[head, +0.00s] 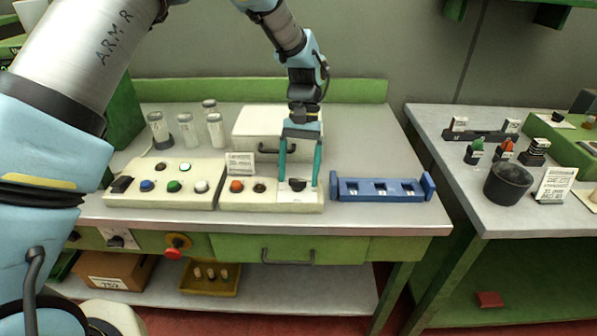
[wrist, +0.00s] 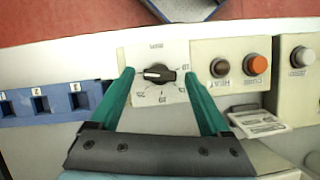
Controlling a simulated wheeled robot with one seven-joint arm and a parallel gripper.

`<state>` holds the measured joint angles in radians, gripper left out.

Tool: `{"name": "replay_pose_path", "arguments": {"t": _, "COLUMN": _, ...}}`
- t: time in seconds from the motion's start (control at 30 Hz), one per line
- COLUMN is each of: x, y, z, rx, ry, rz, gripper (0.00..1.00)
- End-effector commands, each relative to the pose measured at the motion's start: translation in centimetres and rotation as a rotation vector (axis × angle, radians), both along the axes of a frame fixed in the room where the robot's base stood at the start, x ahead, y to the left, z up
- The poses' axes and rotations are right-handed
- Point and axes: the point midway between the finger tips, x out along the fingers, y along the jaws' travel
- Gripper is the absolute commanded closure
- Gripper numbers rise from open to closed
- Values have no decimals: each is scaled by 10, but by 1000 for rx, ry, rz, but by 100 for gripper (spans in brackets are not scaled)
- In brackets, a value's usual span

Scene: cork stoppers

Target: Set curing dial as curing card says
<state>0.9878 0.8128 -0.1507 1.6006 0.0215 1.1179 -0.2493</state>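The dial (wrist: 160,75) is a black knob on a white plate in the wrist view; its white mark points left there. Small numbers ring its lower side and right, too blurred to read surely. It shows dark in the head view (head: 297,184). My gripper (head: 298,180) is open, pointing down, with one teal finger on each side of the dial; it also shows in the wrist view (wrist: 158,71). Gaps show between fingers and knob. A printed card (head: 240,163) stands behind the panel's left part and appears in the wrist view (wrist: 257,122); its text is unreadable.
An orange button (head: 237,186) and a dark button (head: 259,188) sit left of the dial. A blue rack (head: 381,180) stands close to its right. A white box (head: 275,125) is behind. Another card (head: 556,184) stands on the right bench.

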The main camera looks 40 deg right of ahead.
Motion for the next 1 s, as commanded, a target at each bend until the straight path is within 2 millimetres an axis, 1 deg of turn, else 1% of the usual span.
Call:
{"name": "replay_pose_path", "arguments": {"t": 0.27, "x": 1, "y": -1, "z": 1, "rx": -1, "ry": 0, "rz": 1, "gripper": 18}}
{"name": "replay_pose_path", "arguments": {"t": 0.37, "x": 3, "y": -3, "z": 7, "rx": -3, "ry": -2, "rz": 1, "gripper": 18}}
{"name": "replay_pose_path", "arguments": {"t": 0.47, "x": 7, "y": -8, "z": 20, "rx": -4, "ry": -3, "rz": 1, "gripper": 18}}
{"name": "replay_pose_path", "arguments": {"t": 0.7, "x": 18, "y": -22, "z": 64, "rx": -4, "ry": -3, "rz": 1, "gripper": 18}}
{"name": "replay_pose_path", "arguments": {"t": 0.8, "x": 22, "y": -27, "z": 80, "rx": -4, "ry": -3, "rz": 1, "gripper": 18}}
{"name": "replay_pose_path", "arguments": {"t": 0.9, "x": 25, "y": -30, "z": 91, "rx": -2, "ry": -1, "rz": 0, "gripper": 18}}
{"name": "replay_pose_path", "arguments": {"t": 1.0, "x": 26, "y": -32, "z": 97, "rx": -2, "ry": -1, "rz": 0, "gripper": 18}}
